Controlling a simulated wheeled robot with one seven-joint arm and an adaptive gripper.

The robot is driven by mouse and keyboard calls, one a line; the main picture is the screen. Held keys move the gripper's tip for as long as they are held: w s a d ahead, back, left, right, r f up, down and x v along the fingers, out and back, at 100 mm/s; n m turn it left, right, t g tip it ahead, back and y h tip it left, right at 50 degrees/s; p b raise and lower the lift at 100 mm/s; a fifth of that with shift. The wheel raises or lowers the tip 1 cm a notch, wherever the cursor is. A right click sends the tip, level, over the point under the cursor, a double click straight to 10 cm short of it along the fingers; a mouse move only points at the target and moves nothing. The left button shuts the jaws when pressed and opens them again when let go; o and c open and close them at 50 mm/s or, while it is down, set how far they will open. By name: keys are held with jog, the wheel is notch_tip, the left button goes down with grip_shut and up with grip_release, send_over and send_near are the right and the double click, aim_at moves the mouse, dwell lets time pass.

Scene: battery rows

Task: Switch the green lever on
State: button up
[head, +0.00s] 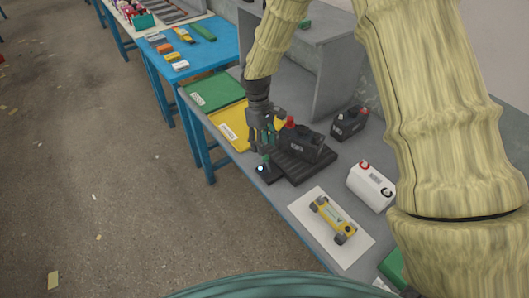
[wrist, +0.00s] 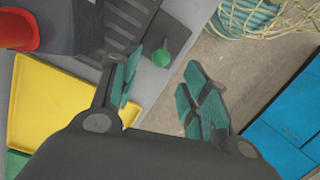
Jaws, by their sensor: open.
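The green lever (wrist: 162,57) shows in the wrist view as a round green knob on a dark base plate (wrist: 180,28), beside a black ribbed tray. In the head view the dark lever box (head: 268,174) sits at the table's front edge with a small bright light on it. The lever there is mostly hidden by the fingers. My gripper (head: 264,146) is above the lever, pointing down. In the wrist view my gripper (wrist: 161,70) is open, with the green knob seen between its teal fingertips. I cannot tell whether they touch it.
A black battery with a red cap (head: 303,143) stands on the ribbed tray (head: 293,172) beside my gripper. Another black battery (head: 349,122) and a white battery (head: 370,186) stand to the right. A yellow tray (head: 232,123) lies to the left. Floor is open in front.

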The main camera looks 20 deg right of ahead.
jog(key=shift+w+a+r, duration=0.1)
jog(key=shift+w+r, duration=0.05)
jog(key=shift+r, duration=0.7)
jog(key=shift+w+d+r, duration=0.1)
jog(key=shift+w+r, duration=0.1)
jog(key=shift+r, duration=0.65)
jog(key=shift+w+a+r, duration=0.1)
jog(key=shift+w+r, duration=0.05)
jog(key=shift+r, duration=0.7)
